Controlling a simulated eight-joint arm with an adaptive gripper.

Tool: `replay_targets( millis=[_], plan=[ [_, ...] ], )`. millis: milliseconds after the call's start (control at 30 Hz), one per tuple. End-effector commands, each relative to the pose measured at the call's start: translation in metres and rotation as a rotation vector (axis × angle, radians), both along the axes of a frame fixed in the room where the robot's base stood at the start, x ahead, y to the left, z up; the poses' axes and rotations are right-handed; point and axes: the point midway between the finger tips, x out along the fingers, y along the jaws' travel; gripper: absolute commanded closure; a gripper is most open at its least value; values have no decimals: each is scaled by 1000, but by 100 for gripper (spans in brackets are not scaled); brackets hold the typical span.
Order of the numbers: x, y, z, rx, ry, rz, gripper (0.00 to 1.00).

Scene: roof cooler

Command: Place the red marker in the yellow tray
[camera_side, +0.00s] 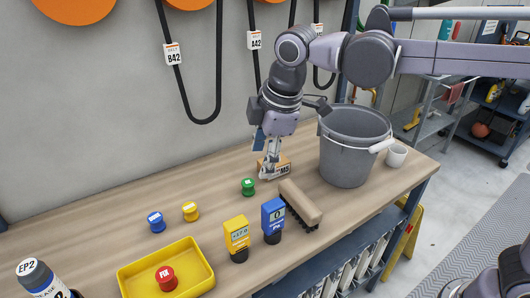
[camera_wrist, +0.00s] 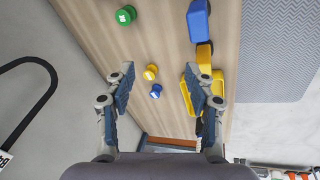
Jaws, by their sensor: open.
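The red marker (camera_side: 166,277) is a short round knob with a white label on top. It stands upright inside the yellow tray (camera_side: 205,270), at the front of the bench in the side view. My gripper (camera_side: 268,173) is well away from it, farther back along the bench, pointing down beside a small box marked M5. In the wrist view my gripper (camera_wrist: 160,73) is open with nothing between its fingers. The yellow tray (camera_wrist: 186,98) is partly hidden there behind the right finger, and I cannot make out the red marker.
Green (camera_side: 248,187), yellow (camera_side: 190,211) and blue (camera_side: 156,222) markers stand on the bench. The M5 box (camera_side: 284,168) is close to my gripper.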

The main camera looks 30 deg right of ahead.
Motion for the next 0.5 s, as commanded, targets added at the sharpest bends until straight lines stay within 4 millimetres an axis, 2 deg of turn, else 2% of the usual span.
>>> replay_targets(
  millis=[33,200,400,500],
  plan=[
    [-7,-23,0,30,-15,-85,45],
    [-34,-85,-8,142,-72,-374,45],
    [-73,-145,-30,283,-142,-707,45],
    [-94,-169,-46,354,-177,-862,45]
  ],
)
